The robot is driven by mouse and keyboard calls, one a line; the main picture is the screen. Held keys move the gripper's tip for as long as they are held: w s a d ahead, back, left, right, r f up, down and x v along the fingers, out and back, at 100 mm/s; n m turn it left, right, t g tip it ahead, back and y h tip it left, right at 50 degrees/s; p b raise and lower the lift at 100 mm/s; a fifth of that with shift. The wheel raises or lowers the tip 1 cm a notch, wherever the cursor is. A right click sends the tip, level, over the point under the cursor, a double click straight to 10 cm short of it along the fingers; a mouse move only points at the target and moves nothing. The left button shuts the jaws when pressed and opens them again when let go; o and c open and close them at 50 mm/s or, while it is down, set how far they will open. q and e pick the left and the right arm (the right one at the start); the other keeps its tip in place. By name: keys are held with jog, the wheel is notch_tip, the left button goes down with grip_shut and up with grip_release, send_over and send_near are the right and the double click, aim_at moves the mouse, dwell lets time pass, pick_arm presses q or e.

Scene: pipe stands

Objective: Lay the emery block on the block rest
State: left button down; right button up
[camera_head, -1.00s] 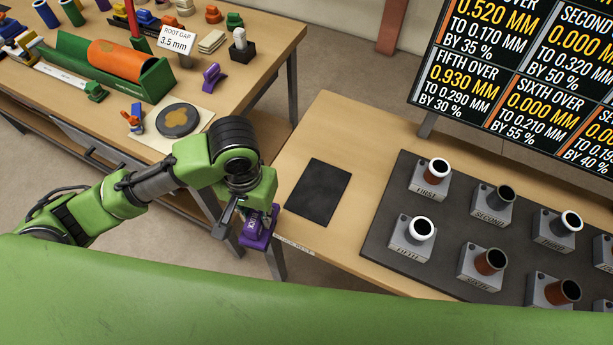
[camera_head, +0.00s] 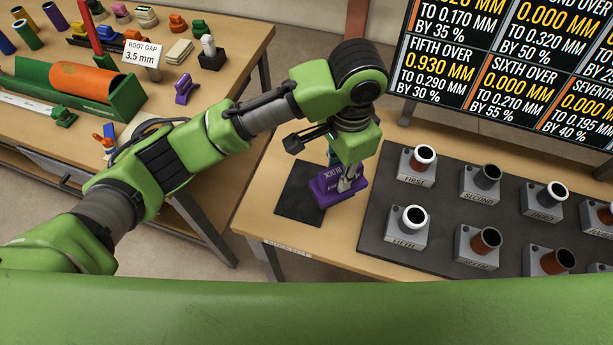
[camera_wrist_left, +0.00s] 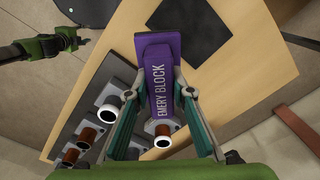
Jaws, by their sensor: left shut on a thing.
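The emery block (camera_head: 336,190) is purple and lettered. My left gripper (camera_head: 346,172) is shut on it and holds it over the table near the black mat. The block also shows in the left wrist view (camera_wrist_left: 158,75), between the two fingers and reaching out past them. The block rest, a flat black mat (camera_head: 296,203), lies at the table's left end, partly hidden behind the block in the head view. It also shows in the left wrist view (camera_wrist_left: 205,25). I cannot tell whether the block touches anything below. Part of my right arm shows at the wrist view's left edge; its gripper is unclear.
A dark mat (camera_head: 378,232) with several grey pipe stands lies just right of the block. A display board (camera_head: 500,80) stands behind. Another table (camera_head: 215,75) at left holds a green cradle with an orange pipe and small tools.

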pick_arm(q)
jog(key=w+a+f+p, duration=0.1)
jog(key=a+f, duration=0.1)
jog(key=f, duration=0.1)
jog(key=w+a+f+p, duration=0.1)
jog(key=w+a+f, duration=0.1)
jog(key=f, duration=0.1)
jog(key=w+a+f+p, duration=0.1)
jog(key=w+a+f, duration=0.1)
jog(key=f, duration=0.2)
jog(key=shift+a, duration=0.35)
jog(key=shift+f, duration=0.2)
pick_arm(e)
notch_tip(320, 180, up, 4)
jog(key=shift+a+f, duration=0.15)
jog(key=shift+f, duration=0.1)
jog(key=shift+w, duration=0.1)
pick_arm(q)
jog(key=c, duration=1.8)
grip_release()
jog(key=shift+f, duration=0.1)
jog(key=shift+o, duration=0.2)
